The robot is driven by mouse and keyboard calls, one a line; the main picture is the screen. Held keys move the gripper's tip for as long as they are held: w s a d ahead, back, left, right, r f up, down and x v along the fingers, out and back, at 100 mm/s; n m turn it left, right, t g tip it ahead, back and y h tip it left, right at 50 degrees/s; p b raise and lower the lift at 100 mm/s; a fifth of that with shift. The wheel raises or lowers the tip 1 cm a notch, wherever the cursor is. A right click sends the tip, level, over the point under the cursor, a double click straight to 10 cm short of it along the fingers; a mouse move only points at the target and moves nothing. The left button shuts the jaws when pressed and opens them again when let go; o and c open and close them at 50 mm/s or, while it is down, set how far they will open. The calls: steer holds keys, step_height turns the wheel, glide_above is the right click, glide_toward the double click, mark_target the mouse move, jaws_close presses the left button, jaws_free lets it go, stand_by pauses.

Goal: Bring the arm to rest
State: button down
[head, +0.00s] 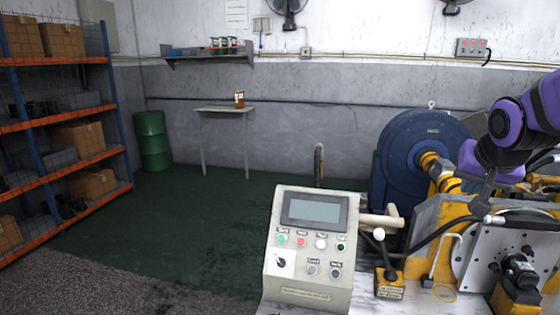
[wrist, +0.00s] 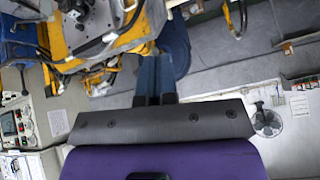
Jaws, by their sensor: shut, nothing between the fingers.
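My arm (head: 535,115), purple and black, reaches in from the right edge of the head view. My gripper (head: 484,200) hangs from it with its dark fingers pointing down, over the yellow and grey motor rig (head: 440,215). In the wrist view my gripper (wrist: 155,62) shows its two dark fingers side by side, shut with nothing held. Whether the fingertips touch the rig behind them is hard to tell. The rig also shows in the wrist view (wrist: 95,62), at the upper left.
A control box (head: 310,245) with a screen and buttons stands left of the rig. A blue motor (head: 415,155) is behind the rig. Shelves (head: 65,120), a green barrel (head: 151,140) and a small table (head: 225,110) stand farther left. The green floor between is clear.

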steer(key=s+a+r+n+g+y, duration=0.1)
steer(key=s+a+n, duration=0.1)
steer(key=s, duration=0.7)
steer(key=s+a+r+n+g+y, duration=0.1)
steer(key=s+a+r+n, duration=0.1)
steer(key=s, duration=0.7)
steer(key=a+n, duration=0.1)
steer(key=a, duration=0.1)
steer(key=shift+s+a, duration=0.3)
steer(key=shift+a, duration=0.05)
